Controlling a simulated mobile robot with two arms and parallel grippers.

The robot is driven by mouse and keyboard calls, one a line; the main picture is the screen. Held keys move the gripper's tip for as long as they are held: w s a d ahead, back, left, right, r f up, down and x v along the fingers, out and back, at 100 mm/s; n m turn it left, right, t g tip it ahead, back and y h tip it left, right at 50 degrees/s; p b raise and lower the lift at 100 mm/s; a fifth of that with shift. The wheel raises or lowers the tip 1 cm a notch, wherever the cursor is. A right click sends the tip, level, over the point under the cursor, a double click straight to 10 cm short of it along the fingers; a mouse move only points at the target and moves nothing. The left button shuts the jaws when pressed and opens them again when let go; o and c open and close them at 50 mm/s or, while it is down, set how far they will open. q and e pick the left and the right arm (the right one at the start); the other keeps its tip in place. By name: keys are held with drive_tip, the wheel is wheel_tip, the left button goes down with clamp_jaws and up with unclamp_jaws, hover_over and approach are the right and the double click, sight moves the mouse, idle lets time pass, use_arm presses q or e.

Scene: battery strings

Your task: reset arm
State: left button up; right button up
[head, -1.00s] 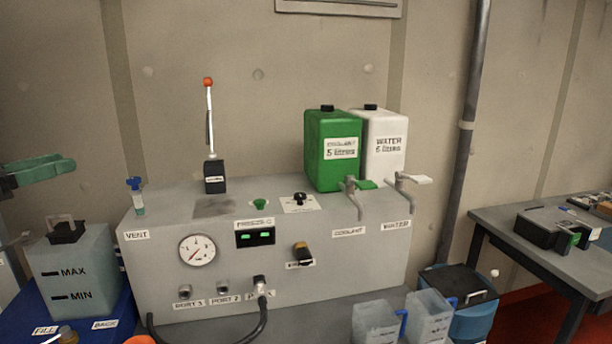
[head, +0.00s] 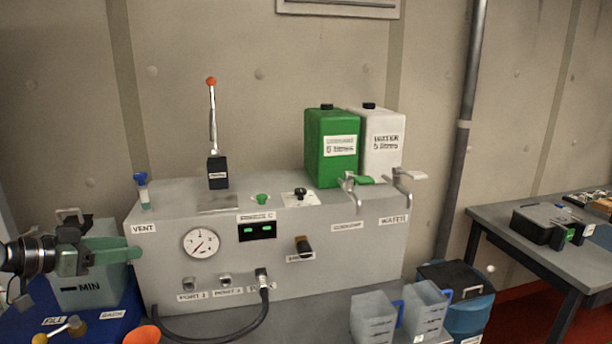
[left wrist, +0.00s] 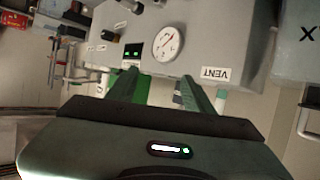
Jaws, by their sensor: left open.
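My left gripper (head: 112,252) comes in from the left edge of the head view, in front of the tank with the MIN mark (head: 92,290), and hides part of it. Its green fingers are apart with nothing between them. My right gripper is not in view.
A lever with a red knob (head: 212,82), a green coolant can (head: 331,150) and a white water can (head: 381,145) stand on the console. Two jugs (head: 372,320) sit in front, beside a blue bin (head: 468,305). A side table (head: 530,235) is at right.

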use_arm(q)
drive_tip(key=s+d+f+g+y, duration=0.15)
drive_tip(key=s+d+f, duration=0.25)
drive_tip(key=f, duration=0.5)
drive_tip(key=s+d+f+g+y, duration=0.1)
drive_tip(key=s+d+f+g, duration=0.1)
drive_tip(key=s+d+f, duration=0.5)
drive_tip(key=s+d+f+g+y, duration=0.1)
drive_tip(key=s+d+f+g, duration=0.1)
drive_tip(key=f, duration=0.9)
drive_tip(key=s+d+f+n+g+y, duration=0.1)
drive_tip(key=s+d+f+n+y, duration=0.15)
drive_tip(key=s, duration=0.95)
drive_tip(key=s+d+f+n+g+y, duration=0.15)
drive_tip(key=s+f, duration=0.25)
drive_tip(key=s, duration=0.7)
wheel_tip(320, 180, down, 31)
drive_tip(key=s+g+b, duration=0.1)
drive_tip(key=s+b, duration=0.1)
drive_tip(key=b, duration=0.4)
drive_tip(key=s+a+f+g+b, duration=0.1)
drive_tip(key=s+f+b, duration=0.3)
drive_tip(key=s+f, duration=1.3)
wheel_tip(320, 180, down, 4)
drive_tip(key=shift+a+r, duration=0.1)
drive_tip(key=shift+a, duration=0.5)
